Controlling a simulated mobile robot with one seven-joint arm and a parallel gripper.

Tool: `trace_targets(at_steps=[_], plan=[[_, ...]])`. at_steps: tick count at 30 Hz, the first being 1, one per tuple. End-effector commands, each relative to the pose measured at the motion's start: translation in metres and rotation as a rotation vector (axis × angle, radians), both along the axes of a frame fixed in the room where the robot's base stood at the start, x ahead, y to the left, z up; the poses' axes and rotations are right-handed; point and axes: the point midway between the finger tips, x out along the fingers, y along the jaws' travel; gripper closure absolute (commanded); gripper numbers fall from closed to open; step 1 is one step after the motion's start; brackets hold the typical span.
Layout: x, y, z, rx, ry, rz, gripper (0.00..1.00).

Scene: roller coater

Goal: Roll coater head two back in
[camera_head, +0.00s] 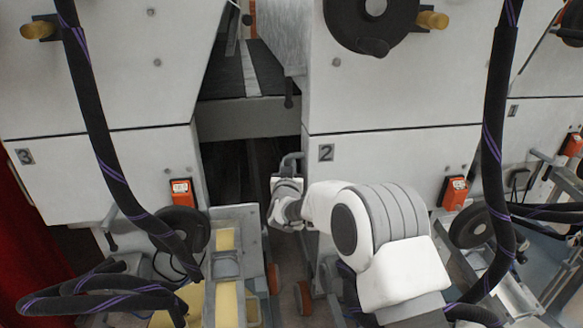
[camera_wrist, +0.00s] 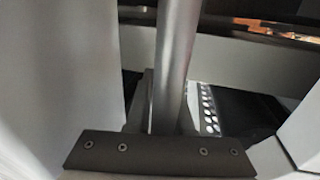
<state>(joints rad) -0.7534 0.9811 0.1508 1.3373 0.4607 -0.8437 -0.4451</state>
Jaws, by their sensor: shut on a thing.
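Coater head two (camera_head: 390,150) is the white cabinet with the dark number plate 2 (camera_head: 326,152), right of the dark gap in the head view. A grey bar handle (camera_head: 292,157) stands out at its left edge. My gripper (camera_head: 285,184) is at this handle, and my forearm hides part of the cabinet's lower front. In the wrist view a smooth metal bar (camera_wrist: 178,60) runs upright to the dark screwed plate of my gripper (camera_wrist: 160,155). My gripper is shut on the bar; the contact itself is mostly hidden.
Head three (camera_head: 95,170) stands left of the gap (camera_head: 245,165). A frame with yellow strips (camera_head: 226,270) and orange-edged wheels (camera_head: 304,297) are low in front. Thick dark hoses (camera_head: 95,130) hang on both sides. A black handwheel (camera_head: 470,227) is at right.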

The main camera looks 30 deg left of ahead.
Motion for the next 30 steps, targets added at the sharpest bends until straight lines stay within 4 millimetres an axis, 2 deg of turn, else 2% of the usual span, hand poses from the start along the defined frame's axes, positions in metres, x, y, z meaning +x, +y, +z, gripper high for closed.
trace_targets(at_steps=[1,7,30], plan=[[-0.007,0.013,0.001,0.003,0.003,0.021,1.0],[-0.001,0.02,0.0,0.002,0.003,0.022,1.0],[0.006,0.027,-0.001,-0.001,0.006,0.022,1.0]])
